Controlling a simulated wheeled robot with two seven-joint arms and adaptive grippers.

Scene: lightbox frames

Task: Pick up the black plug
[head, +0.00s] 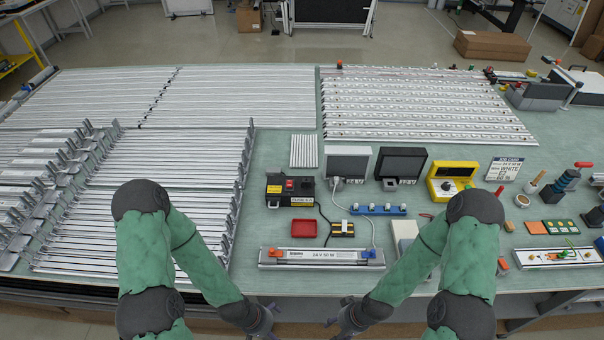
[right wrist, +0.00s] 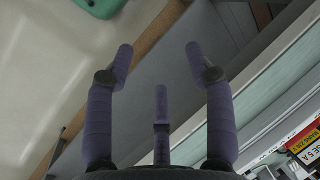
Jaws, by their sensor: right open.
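A small black plug (head: 343,226) seems to sit on a yellow block on the table, with a black cord running to the black power box (head: 290,187). It is too small to make out clearly. My right gripper (head: 345,318) is open and empty, below the table's front edge in the picture, apart from the plug. In the right wrist view its fingers (right wrist: 160,62) are spread with nothing between them. My left gripper (head: 264,318) is also low at the front edge; its jaws are too small to read. The plug does not show in the right wrist view.
A long light fixture (head: 321,265) lies along the front edge between plug and grippers. A red tray (head: 303,229) stands left of the plug, a blue strip (head: 378,210) behind right. Racks of metal profiles (head: 160,170) fill the left.

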